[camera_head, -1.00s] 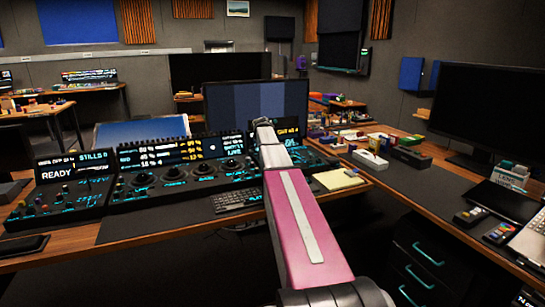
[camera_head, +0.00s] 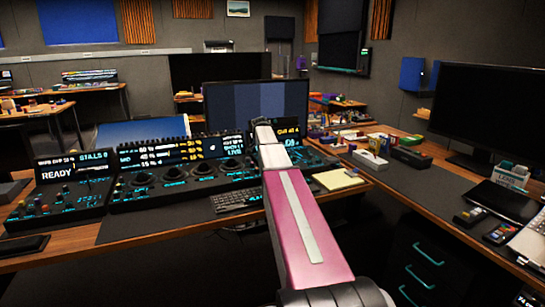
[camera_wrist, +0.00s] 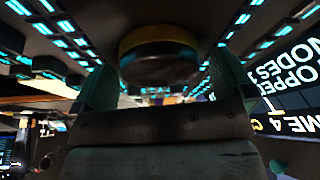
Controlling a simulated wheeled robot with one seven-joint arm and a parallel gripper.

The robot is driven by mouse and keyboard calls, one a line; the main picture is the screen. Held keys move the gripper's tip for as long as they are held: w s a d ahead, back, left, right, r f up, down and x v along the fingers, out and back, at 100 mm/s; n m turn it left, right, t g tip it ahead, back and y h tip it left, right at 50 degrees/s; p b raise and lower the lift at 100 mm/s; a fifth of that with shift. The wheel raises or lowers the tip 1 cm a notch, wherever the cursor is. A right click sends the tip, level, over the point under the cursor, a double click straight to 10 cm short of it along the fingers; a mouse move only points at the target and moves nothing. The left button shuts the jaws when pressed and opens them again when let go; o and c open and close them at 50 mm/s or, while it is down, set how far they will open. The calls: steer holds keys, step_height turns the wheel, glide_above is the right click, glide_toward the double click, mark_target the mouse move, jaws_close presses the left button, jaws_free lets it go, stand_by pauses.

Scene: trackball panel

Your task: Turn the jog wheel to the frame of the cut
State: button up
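The jog wheel (camera_wrist: 160,66), a dark round knob with a gold band, shows at the upper middle of the wrist view. My gripper (camera_wrist: 162,84) faces it, with one finger to its left and one to its right. The fingers stand apart, with visible gaps to the wheel; I cannot tell how far along the fingers it sits. In the head view my pink and white arm hides the gripper and the wheel. The control panel (camera_head: 182,170) has lit screens and cyan-lit keys. Its right-hand screen (camera_head: 289,134) reads "CUT", with a number too blurred to read.
A monitor (camera_head: 257,104) with blue bars stands behind the panel. A keyboard (camera_head: 236,200) lies left of my arm and a yellow notepad (camera_head: 340,179) right of it. Small boxes (camera_head: 370,159) crowd the right desk. In the wrist view lit keys surround the wheel.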

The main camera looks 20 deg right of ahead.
steer(key=w+v, duration=0.1)
steer(key=v, duration=0.9)
steer(key=shift+s+a+r, duration=0.2)
steer(key=shift+s+r, duration=0.15)
steer(key=shift+s, duration=0.15)
